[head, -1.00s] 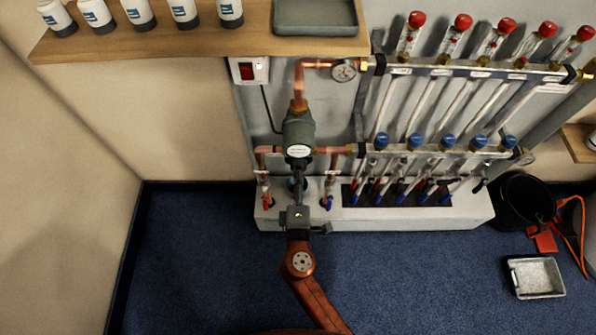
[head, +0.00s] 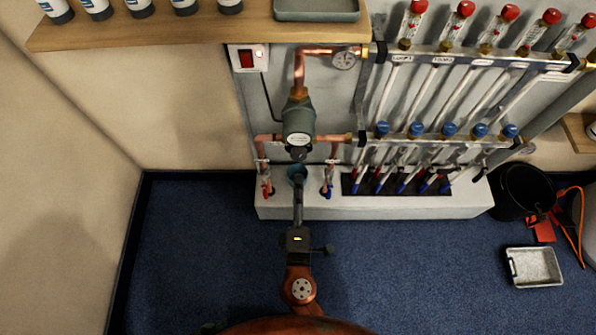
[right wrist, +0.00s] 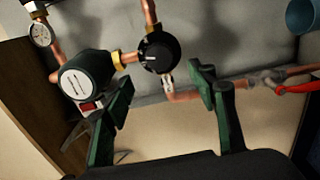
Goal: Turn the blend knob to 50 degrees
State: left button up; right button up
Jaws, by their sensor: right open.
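The blend knob (right wrist: 160,50) is a round black knob with a short pale mark on its face, joined to copper pipes. In the head view the knob (head: 299,154) is the dark end below the grey-green mixing valve (head: 298,120). The valve body with its white label (right wrist: 83,82) shows left of the knob in the right wrist view. My right gripper (right wrist: 158,95) is open and empty, its green fingers spread, with the knob beyond the gap and apart from them. In the head view this gripper (head: 298,182) points up toward the valve. My left gripper is not visible.
A dial gauge (head: 344,59) and a red switch (head: 247,61) are above. Red (head: 266,187) and blue (head: 328,190) taps flank the gripper over a white ledge (head: 400,208). A blue cup-like thing (right wrist: 303,14) shows at upper right.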

jog(key=shift+s, duration=1.5)
